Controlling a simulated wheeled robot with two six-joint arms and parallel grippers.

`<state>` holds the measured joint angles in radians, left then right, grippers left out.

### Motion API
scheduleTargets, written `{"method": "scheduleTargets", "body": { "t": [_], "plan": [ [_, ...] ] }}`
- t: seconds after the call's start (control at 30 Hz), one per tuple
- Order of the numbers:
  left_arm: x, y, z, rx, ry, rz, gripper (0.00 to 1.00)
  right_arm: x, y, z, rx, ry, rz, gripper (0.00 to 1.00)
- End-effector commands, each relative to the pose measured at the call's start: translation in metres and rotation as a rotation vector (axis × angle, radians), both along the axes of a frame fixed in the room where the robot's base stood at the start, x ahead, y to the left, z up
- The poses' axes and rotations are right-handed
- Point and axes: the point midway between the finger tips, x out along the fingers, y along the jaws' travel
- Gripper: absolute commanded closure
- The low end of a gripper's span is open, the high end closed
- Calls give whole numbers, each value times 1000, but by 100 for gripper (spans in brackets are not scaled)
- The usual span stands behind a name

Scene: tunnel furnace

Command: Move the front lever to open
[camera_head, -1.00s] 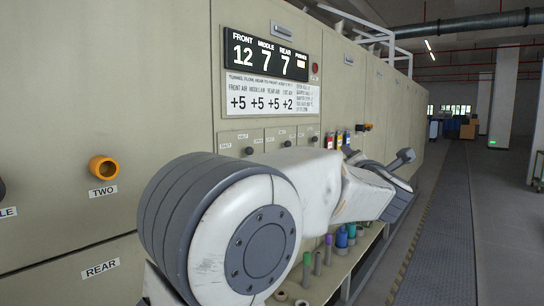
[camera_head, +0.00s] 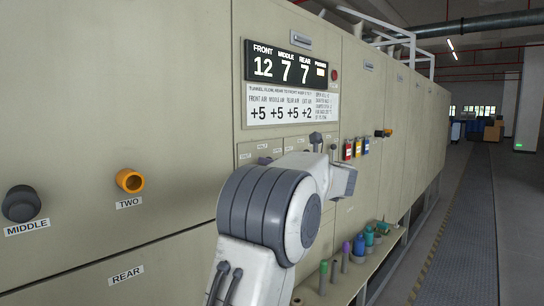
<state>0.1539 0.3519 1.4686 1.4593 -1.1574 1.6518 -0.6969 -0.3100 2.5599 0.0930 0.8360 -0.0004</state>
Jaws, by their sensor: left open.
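My left arm comes in from below and its white and grey wrist stands in front of the furnace panel. A row of small labelled control plates (camera_head: 246,156) lies under the display, partly hidden by my arm. A dark control (camera_head: 265,160) shows just above my arm; its label is too small to read. I cannot tell which control is the front lever. My right gripper is out of view.
The display (camera_head: 290,66) reads FRONT 12, MIDDLE 7, REAR 7. An orange knob labelled TWO (camera_head: 130,181) and a black MIDDLE knob (camera_head: 21,204) stick out at the left. Coloured bottles (camera_head: 369,235) stand on a low shelf. The aisle (camera_head: 480,200) at right is clear.

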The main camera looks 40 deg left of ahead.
Motion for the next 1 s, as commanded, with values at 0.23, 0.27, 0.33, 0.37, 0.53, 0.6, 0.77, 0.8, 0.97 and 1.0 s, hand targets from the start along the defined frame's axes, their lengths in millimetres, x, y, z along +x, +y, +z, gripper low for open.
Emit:
{"method": "scheduleTargets", "body": {
  "t": [0.23,0.27,0.33,0.37,0.53,0.6,0.77,0.8,0.97,1.0],
  "plan": [
    [3,13,0,1,0,-1,39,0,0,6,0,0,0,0],
    [4,13,0,1,0,-1,39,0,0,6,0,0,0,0],
    [4,13,0,1,0,-1,39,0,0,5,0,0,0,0],
    [4,13,0,1,0,-1,39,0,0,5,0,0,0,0],
    [4,12,0,1,0,-1,77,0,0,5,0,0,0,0],
    [4,12,0,1,0,-1,100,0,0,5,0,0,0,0],
    [4,12,0,1,0,-1,100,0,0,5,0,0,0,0],
    [4,12,0,1,1,-2,100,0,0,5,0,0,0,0],
    [4,12,0,1,1,-2,100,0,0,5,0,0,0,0],
    [4,12,0,1,0,-2,100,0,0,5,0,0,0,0]
  ]
}}
